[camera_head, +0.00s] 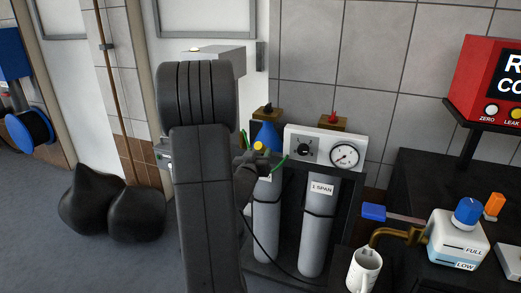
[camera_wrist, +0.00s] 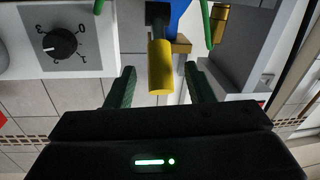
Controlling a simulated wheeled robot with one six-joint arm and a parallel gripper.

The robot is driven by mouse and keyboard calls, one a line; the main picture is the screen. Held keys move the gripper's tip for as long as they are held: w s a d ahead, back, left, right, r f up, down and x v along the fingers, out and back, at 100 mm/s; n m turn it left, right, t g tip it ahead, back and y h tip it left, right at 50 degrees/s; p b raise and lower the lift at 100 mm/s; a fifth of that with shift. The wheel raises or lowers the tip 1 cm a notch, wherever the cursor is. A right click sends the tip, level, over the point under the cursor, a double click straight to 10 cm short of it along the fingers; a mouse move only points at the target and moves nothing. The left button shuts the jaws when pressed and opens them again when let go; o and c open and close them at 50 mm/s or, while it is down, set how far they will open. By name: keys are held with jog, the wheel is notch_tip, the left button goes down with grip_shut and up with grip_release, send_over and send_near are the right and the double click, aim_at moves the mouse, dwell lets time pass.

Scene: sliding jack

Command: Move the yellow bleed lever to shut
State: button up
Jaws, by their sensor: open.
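The yellow bleed lever (camera_wrist: 160,68) shows in the wrist view as a short yellow cylinder below a dark fitting, with a blue part behind it. Its yellow end also shows in the head view (camera_head: 259,147), beside a blue cone. My gripper (camera_wrist: 162,76) is open, with one dark green finger to each side of the lever. A visible gap separates each finger from it in the picture; I cannot tell the depth between them. In the head view my gripper (camera_head: 263,151) is partly hidden behind my arm.
A white panel (camera_head: 314,137) with a dial and a gauge stands right beside my gripper, above grey cylinders (camera_head: 316,228). Bright green strips (camera_wrist: 208,25) show near the top of the wrist view. A mug (camera_head: 364,270) and a blue-capped container (camera_head: 458,238) stand farther right.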

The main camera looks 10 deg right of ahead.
jog(key=shift+x, duration=1.95)
grip_shut()
